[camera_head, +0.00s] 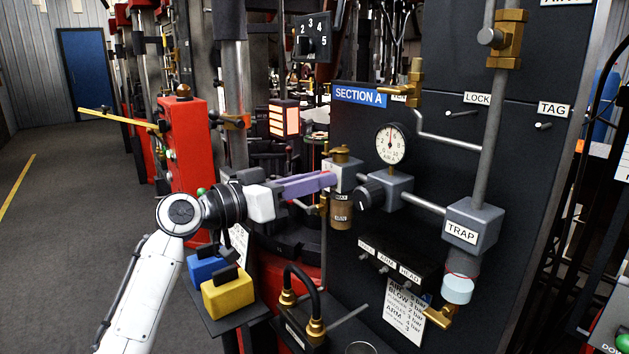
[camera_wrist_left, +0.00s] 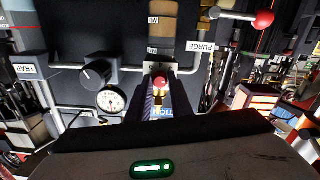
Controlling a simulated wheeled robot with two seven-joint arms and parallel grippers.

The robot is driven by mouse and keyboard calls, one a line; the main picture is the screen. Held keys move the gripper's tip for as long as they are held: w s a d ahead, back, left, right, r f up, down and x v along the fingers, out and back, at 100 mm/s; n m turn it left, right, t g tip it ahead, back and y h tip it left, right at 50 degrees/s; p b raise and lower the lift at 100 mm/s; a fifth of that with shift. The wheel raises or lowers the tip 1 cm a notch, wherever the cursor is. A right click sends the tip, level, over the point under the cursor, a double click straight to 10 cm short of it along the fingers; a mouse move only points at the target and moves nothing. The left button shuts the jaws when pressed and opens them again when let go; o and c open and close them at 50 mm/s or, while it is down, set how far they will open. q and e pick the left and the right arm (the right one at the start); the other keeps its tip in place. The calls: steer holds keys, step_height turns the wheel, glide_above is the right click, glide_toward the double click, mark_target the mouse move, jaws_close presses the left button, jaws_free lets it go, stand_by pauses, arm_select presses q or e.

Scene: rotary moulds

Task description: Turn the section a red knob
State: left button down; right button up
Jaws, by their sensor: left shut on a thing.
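The Section A panel, with its blue sign (camera_head: 360,95), stands ahead of me. My left gripper (camera_head: 330,180) reaches in from the left, its pale purple fingers at a small grey block (camera_head: 347,175) with brass fittings. In the left wrist view a small red knob (camera_wrist_left: 161,82) sits between the fingertips (camera_wrist_left: 161,86) in front of that block. The fingers are shut on it. In the head view the fingers hide the red knob. My right gripper is in neither view.
A black knob (camera_head: 371,192) and a pressure gauge (camera_head: 390,145) sit close to the right of the fingers. A grey trap block (camera_head: 474,222) and pipes are further right. A red ball handle (camera_wrist_left: 264,19) shows near the purge label. Yellow and blue blocks (camera_head: 228,292) stand below my arm.

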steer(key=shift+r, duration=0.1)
arm_select(q)
steer(key=shift+n+p, duration=2.95)
steer(key=shift+n, duration=1.35)
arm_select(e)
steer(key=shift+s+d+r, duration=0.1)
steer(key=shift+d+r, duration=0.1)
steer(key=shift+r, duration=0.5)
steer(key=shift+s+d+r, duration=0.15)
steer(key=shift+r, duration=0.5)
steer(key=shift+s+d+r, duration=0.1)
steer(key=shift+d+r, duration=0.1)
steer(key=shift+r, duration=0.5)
arm_select(q)
steer(key=c, duration=1.6)
jaws_free()
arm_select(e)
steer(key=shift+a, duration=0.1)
